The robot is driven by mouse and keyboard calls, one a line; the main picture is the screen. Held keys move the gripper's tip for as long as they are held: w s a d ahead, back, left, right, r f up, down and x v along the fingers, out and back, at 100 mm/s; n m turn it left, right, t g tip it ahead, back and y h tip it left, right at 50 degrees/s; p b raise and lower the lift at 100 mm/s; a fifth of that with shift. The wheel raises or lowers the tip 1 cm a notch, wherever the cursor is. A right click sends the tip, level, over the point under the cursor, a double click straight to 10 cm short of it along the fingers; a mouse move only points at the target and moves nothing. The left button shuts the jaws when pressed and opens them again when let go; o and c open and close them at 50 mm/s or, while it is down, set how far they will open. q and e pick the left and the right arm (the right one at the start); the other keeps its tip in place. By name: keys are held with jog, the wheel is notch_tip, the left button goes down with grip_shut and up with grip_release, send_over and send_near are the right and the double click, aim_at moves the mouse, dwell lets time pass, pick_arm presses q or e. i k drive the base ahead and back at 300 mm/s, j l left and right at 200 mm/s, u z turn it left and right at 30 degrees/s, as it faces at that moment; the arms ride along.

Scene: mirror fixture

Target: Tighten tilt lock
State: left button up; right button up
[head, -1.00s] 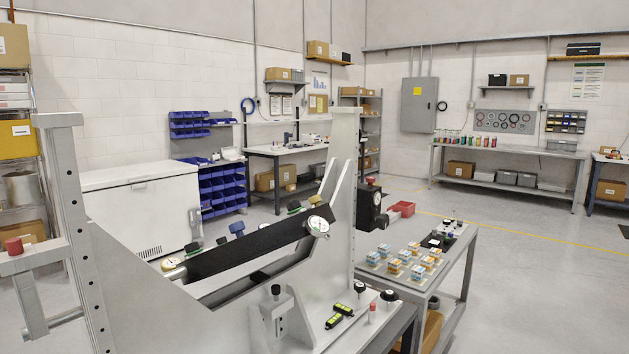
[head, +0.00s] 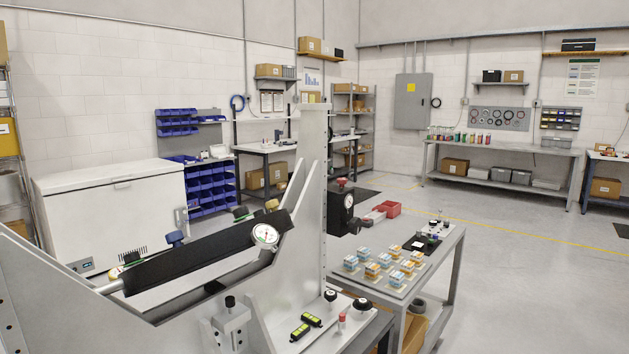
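The grey mirror fixture (head: 313,180) stands in the foreground, with a long black bar (head: 195,258) slung tilted across it, its right end higher. A round white dial (head: 265,234) sits at the bar's right end. A black block (head: 340,208) with a red knob (head: 341,183) on top is at the right upright. A grey clamp (head: 230,325) with a black knob is on the front. No part is labelled as the tilt lock, so I cannot tell which it is. Neither of my grippers is in view.
Black knobs (head: 362,305), green-and-black levels (head: 305,325) and a small red-capped item (head: 342,320) lie on the fixture's base. A white chest (head: 110,215) is behind left. Floor at right is clear.

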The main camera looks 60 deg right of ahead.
aim_at(341, 181)
jog(key=k+l+u, duration=0.15)
jog(key=l, duration=0.15)
jog(key=l+u, duration=0.2)
jog(key=k+l+u, duration=0.15)
jog(key=l, duration=0.2)
jog(key=k+l+u, duration=0.15)
jog(key=l, duration=0.25)
jog(key=k+l+u, duration=0.15)
jog(key=k+l, duration=0.45)
jog(key=l, duration=0.15)
jog(key=k+l, duration=0.25)
jog(key=l, duration=0.15)
